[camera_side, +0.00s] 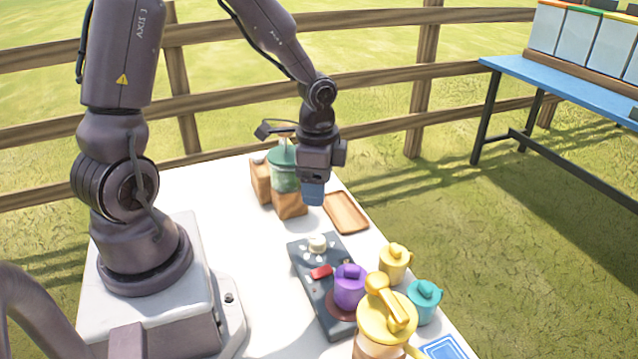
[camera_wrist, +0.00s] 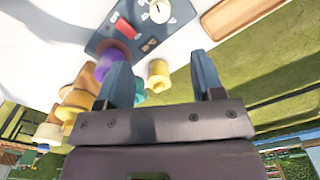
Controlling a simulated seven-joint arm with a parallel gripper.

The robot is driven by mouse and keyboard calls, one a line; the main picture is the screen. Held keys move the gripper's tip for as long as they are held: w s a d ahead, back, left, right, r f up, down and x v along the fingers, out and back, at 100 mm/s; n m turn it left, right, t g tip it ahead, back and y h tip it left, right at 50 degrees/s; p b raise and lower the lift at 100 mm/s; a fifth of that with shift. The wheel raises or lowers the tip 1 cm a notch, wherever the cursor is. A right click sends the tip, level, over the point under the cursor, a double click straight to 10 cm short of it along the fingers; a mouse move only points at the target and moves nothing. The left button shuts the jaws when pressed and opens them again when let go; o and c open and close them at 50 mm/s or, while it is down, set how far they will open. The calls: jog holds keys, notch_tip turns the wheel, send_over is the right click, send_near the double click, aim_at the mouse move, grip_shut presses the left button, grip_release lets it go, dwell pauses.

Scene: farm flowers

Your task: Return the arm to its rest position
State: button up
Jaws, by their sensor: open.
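My gripper (camera_side: 313,190) hangs from my arm above the far part of the white table (camera_side: 225,190), between the green-lidded jar (camera_side: 284,170) and the wooden tray (camera_side: 346,212). In the wrist view, the two blue fingers of my gripper (camera_wrist: 163,82) are apart with nothing between them. The grey panel (camera_side: 305,259), with a white dial (camera_side: 317,243) and a red switch (camera_side: 321,272), lies below and nearer the camera. It also shows at the top of the wrist view (camera_wrist: 104,32).
A purple pot (camera_side: 349,288) stands at the panel's near end. Yellow (camera_side: 394,262) and teal (camera_side: 424,300) pots and a large yellow-lidded jar (camera_side: 386,318) stand nearby. Wooden blocks (camera_side: 290,205) sit by the green-lidded jar. A fence and a blue bench (camera_side: 570,88) lie beyond.

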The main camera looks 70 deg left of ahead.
jog(key=s+d+r+n+t, duration=0.2)
jog(key=s+d+r+n, duration=0.1)
jog(key=r, duration=0.6)
jog(key=s+d+r+n+t, duration=0.3)
jog(key=s+r, duration=0.3)
jog(key=r, duration=0.4)
jog(key=shift+s+d+n+t, duration=0.2)
jog(key=shift+d+n+t, duration=0.1)
jog(key=shift+d, duration=0.5)
